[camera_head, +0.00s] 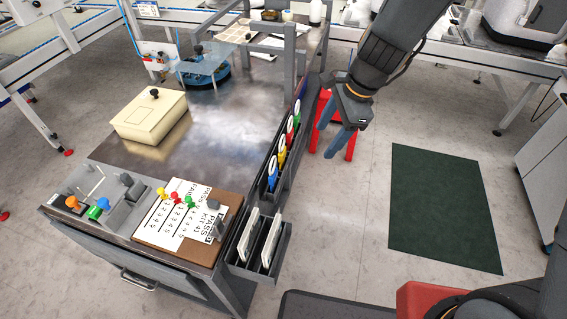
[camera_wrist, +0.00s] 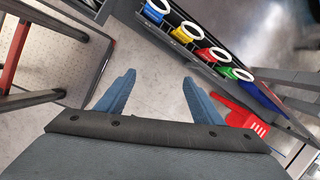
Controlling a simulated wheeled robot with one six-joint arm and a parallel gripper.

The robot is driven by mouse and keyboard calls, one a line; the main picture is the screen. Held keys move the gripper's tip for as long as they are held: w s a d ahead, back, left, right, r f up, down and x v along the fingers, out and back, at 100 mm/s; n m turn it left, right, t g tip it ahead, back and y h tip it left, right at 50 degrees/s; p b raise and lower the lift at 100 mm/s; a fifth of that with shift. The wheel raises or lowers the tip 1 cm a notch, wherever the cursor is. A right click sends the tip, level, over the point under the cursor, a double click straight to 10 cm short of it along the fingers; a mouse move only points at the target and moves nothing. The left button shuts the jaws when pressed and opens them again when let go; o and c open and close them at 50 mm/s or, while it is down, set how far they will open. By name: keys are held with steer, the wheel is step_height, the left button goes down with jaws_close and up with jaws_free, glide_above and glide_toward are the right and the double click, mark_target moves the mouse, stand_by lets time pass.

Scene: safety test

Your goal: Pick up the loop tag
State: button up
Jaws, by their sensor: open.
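Several loop tags with white ring tops stand in a row in a narrow grey rack on the bench's right side. In the head view they are blue (camera_head: 272,181), yellow (camera_head: 281,155), red (camera_head: 290,135) and green (camera_head: 296,115). The wrist view shows them at the top: blue (camera_wrist: 154,17), yellow (camera_wrist: 184,37), red (camera_wrist: 211,57) and green (camera_wrist: 237,76). My gripper (camera_head: 334,154) is open and empty, to the right of the rack and apart from it. Its blue fingers (camera_wrist: 158,77) point toward bare floor in the wrist view.
A bench (camera_head: 205,160) carries a cream box (camera_head: 150,117), a fixture with coloured knobs and a pinned card board (camera_head: 192,258). A lower rack holds white plates (camera_head: 270,243). A red object (camera_head: 323,108) stands behind my gripper. A green mat (camera_head: 440,205) lies on open floor.

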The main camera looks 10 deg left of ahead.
mark_target(285, 154)
steer(key=w+a+f+m+b, duration=0.1)
steer(key=a+f, duration=0.1)
steer(key=a, duration=0.1)
steer(key=w+a+f+m+b, duration=0.1)
steer(key=a+f+m, duration=0.1)
steer(key=a+f, duration=0.1)
steer(key=w+a+f+m+y+b, duration=0.1)
steer(key=a+f+m, duration=0.1)
steer(key=a+f, duration=0.1)
steer(key=shift+a+f, duration=0.1)
steer(key=shift+a, duration=0.2)
steer(key=x, duration=0.5)
steer(key=shift+s+a+f, duration=0.25)
steer(key=shift+f, duration=0.1)
steer(key=c, duration=1.2)
step_height(285, 154, up, 10)
steer(key=shift+r+p, duration=0.1)
steer(key=shift+p, duration=0.6)
